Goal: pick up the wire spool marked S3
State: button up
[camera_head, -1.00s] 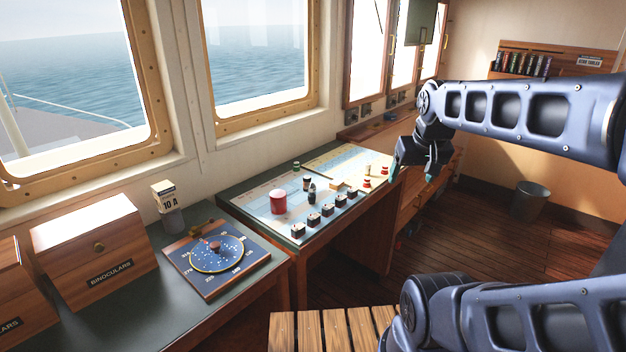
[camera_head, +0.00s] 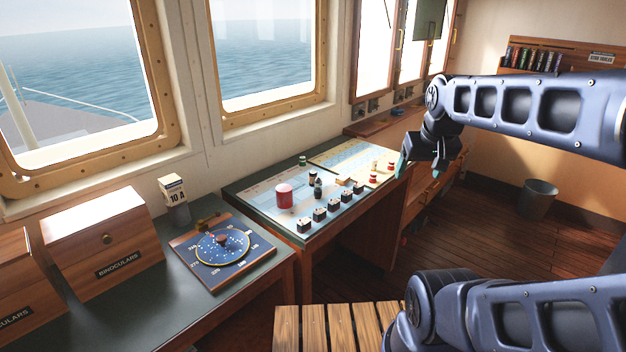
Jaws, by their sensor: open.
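I cannot read an S3 mark anywhere, so I cannot tell which thing is the wire spool. Small red-and-pale pieces, possibly spools, stand at the right of the chart table: one nearer (camera_head: 373,179) and one farther (camera_head: 391,166). A larger red cylinder (camera_head: 284,196) stands upright at the left of the chart. Dark small pieces, one bottle-like (camera_head: 318,189), stand beside it. My gripper (camera_head: 419,168) hangs beyond the table's right end, fingers pointing down, open and empty, apart from everything on the table.
The chart table (camera_head: 262,216) has several dark boxes (camera_head: 320,214) along its front edge. A nearer counter holds a round plotting dial (camera_head: 222,246), a calendar block (camera_head: 173,190) and a binoculars case (camera_head: 104,240). A slatted wooden seat (camera_head: 340,325) stands in front. A bin (camera_head: 538,199) stands on the floor.

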jog(key=shift+c, duration=0.3)
jog(key=c, duration=0.4)
jog(key=shift+o, duration=0.2)
